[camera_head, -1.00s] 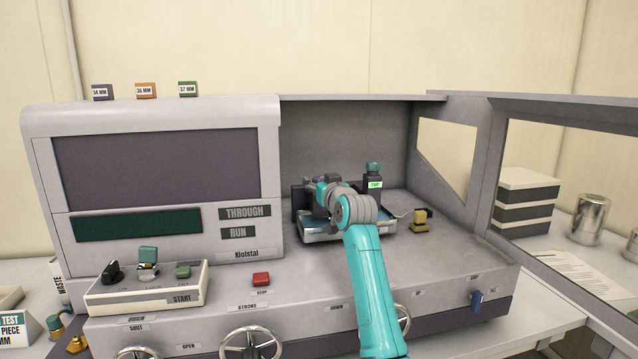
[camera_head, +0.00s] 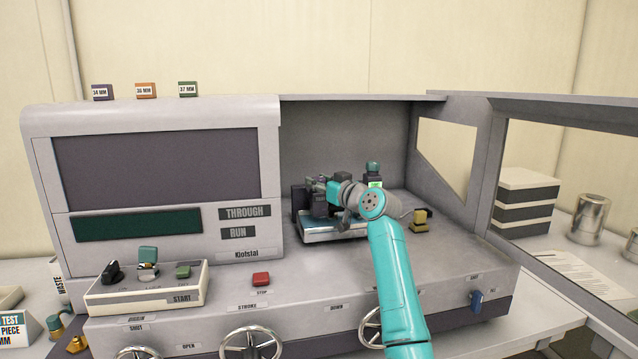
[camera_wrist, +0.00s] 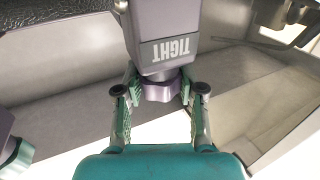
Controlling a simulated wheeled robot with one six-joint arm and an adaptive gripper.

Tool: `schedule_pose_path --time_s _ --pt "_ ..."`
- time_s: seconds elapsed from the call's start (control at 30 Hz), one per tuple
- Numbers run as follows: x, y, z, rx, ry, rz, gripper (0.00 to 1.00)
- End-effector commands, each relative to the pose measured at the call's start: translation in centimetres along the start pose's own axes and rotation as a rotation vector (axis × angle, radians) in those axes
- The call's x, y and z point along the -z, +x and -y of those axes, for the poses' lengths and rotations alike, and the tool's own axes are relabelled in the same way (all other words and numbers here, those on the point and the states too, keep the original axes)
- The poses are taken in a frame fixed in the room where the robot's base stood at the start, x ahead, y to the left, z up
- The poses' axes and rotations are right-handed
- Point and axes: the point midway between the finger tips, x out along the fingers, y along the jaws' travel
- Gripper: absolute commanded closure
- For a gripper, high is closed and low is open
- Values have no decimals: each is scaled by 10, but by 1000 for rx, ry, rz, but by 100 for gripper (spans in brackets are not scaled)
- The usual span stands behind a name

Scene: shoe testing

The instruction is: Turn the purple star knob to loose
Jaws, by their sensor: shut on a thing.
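The purple star knob (camera_wrist: 161,89) sits under a grey block marked TIGHT (camera_wrist: 172,50) in the wrist view, where the lettering appears upside down. My gripper (camera_wrist: 158,97) is shut on the knob, with one finger on each side of it. In the head view my gripper (camera_head: 325,188) is inside the machine's open chamber, at the dark fixture (camera_head: 302,200) there. My own wrist hides part of that fixture, and I cannot make out the grip from there.
A small block with a lit green label (camera_head: 375,183) stands behind my wrist. A yellow and black part (camera_head: 421,220) sits to the right on the chamber floor. The chamber's side door (camera_head: 560,240) stands open at the right.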

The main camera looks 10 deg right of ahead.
Motion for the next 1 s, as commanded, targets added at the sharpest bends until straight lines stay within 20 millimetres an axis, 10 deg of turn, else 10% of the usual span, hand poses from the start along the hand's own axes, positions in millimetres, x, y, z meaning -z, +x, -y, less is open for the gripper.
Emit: schedule_pose_path --time_s 1.0 --pt "-1 0 0 234 0 2 96"
